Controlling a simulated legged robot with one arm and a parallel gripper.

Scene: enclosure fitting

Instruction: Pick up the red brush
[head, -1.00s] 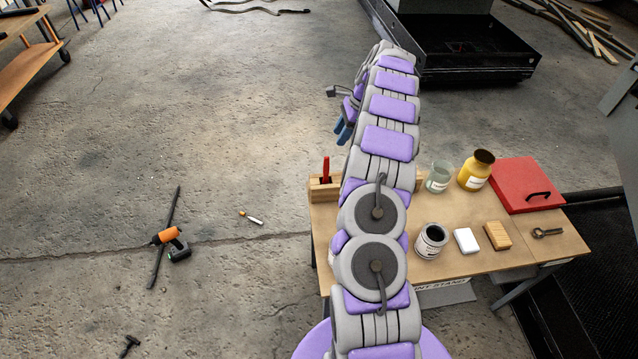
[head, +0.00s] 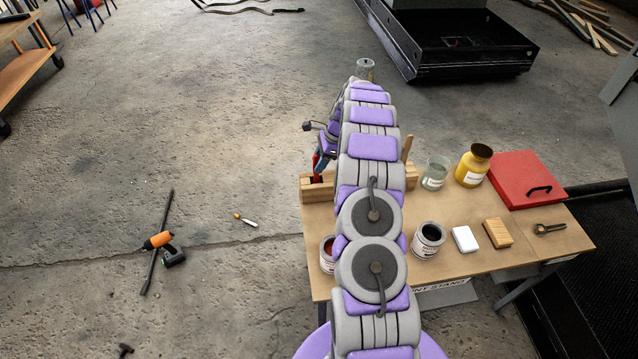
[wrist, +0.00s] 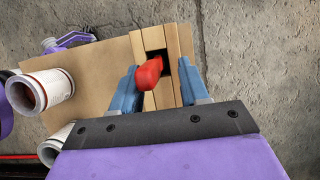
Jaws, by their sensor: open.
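The red brush (head: 316,161) stands in a slot of the wooden holder (head: 316,192) at the table's back left corner. In the wrist view its red handle (wrist: 149,74) pokes up from the dark square slot of the holder (wrist: 173,98). My gripper (wrist: 157,67) is open, with one blue finger on each side of the handle. I cannot tell whether either finger touches it. The brush's lower part is hidden in the holder.
The table (head: 470,260) holds a red-paint can (head: 326,256), a dark-paint can (head: 428,241), a glass jar (head: 434,174), a yellow jar (head: 473,166), a white block (head: 465,239), a wooden block (head: 495,233) and a red case (head: 525,180).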

